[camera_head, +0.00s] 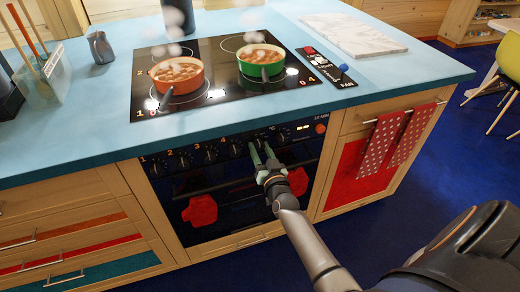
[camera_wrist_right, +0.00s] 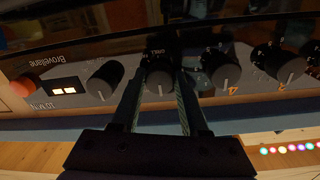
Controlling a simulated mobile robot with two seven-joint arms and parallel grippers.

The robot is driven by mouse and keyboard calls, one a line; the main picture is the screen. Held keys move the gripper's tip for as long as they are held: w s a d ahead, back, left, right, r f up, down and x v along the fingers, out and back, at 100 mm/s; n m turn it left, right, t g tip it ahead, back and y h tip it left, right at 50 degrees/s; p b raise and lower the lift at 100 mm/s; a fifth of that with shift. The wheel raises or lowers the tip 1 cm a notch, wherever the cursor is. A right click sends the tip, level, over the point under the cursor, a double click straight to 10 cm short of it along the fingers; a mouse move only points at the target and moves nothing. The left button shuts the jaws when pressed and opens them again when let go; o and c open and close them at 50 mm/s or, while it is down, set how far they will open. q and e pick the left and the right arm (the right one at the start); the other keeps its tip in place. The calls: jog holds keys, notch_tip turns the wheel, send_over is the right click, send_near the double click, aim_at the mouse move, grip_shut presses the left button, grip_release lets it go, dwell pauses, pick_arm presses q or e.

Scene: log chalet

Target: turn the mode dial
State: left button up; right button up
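The oven's control panel holds a row of dark dials with pale pointer lines. My right gripper (camera_head: 262,158) is at the panel, with its fingers apart. In the right wrist view, which shows the panel upside down, the gripper (camera_wrist_right: 160,92) has one finger on each side of a dial (camera_wrist_right: 159,78). This dial sits between the dial marked 4 (camera_wrist_right: 222,70) and the end dial (camera_wrist_right: 103,80) by the lit display. Its small label is too blurred to read, so I cannot confirm it is the mode dial. Contact with the fingers is unclear. My left gripper is out of view.
Above the panel is the blue worktop (camera_head: 100,135) with a black hob carrying an orange pot (camera_head: 178,75) and a green pot (camera_head: 261,60), both steaming. An orange button (camera_wrist_right: 25,85) is at the panel's end. Below are the oven door and red oven mitts (camera_head: 200,211).

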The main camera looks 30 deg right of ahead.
grip_shut()
jog(key=shift+m, duration=0.3)
jog(key=m, duration=0.2)
jog(key=shift+m+p, duration=0.3)
jog(key=shift+p, duration=0.05)
jog(key=m, duration=0.3)
jog(key=shift+m, duration=0.4)
jog(key=m, duration=0.4)
jog(key=shift+m, duration=0.4)
jog(key=shift+m+y, duration=0.4)
jog(key=shift+m, duration=0.3)
jog(key=shift+r+m, duration=0.1)
jog(key=shift+m, duration=0.2)
